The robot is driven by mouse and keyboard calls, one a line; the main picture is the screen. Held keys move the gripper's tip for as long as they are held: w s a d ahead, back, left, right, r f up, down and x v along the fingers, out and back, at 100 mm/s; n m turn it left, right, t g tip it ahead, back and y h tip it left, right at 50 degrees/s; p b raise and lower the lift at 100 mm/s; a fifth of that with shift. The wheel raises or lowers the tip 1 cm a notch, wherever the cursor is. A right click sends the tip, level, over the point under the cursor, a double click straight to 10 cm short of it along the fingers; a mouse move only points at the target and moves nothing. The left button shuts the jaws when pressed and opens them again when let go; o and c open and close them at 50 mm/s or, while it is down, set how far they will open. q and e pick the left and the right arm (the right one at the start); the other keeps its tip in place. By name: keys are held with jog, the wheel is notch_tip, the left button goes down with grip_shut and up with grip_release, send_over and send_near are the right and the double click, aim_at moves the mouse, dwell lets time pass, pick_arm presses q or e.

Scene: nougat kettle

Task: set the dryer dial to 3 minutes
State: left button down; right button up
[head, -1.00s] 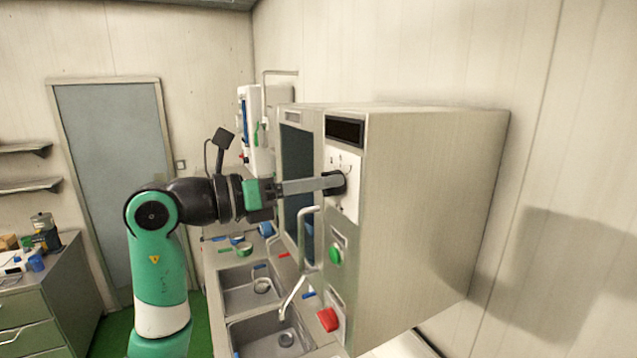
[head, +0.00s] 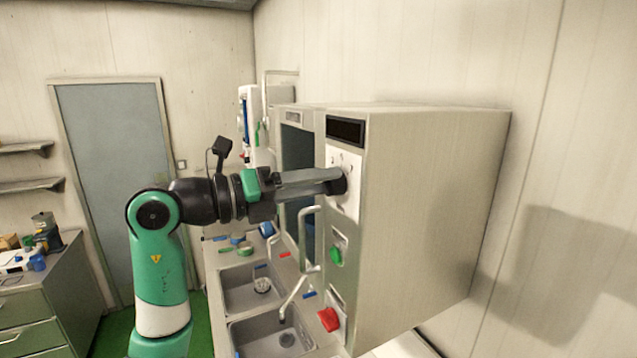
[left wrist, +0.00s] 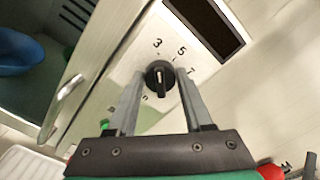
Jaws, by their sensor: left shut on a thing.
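The dryer (head: 430,200) is a tall steel cabinet on the right wall. Its black round dial (left wrist: 159,76) sits on a white plate with printed numbers, 3, 5 and 7 among them. My left gripper (head: 338,181) reaches the dial from the left and is shut on it, with one finger on each side in the left wrist view (left wrist: 160,82). The dial's white line points up in that view, roughly toward the 3; the exact setting is hard to tell. In the head view the gripper hides most of the dial. My right gripper is out of view.
A dark display (head: 345,131) lies above the dial. A green button (head: 336,256) and a red button (head: 328,320) lie below it. A door handle (head: 305,232) stands out close under my left fingers. Sinks (head: 247,287) lie lower left.

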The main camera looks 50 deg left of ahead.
pick_arm(q)
jog(key=shift+c, duration=1.6)
grip_release()
jog(key=b+v, duration=0.4)
jog(key=v, duration=0.7)
jog(key=shift+s, duration=0.35)
jog(key=shift+a, duration=0.1)
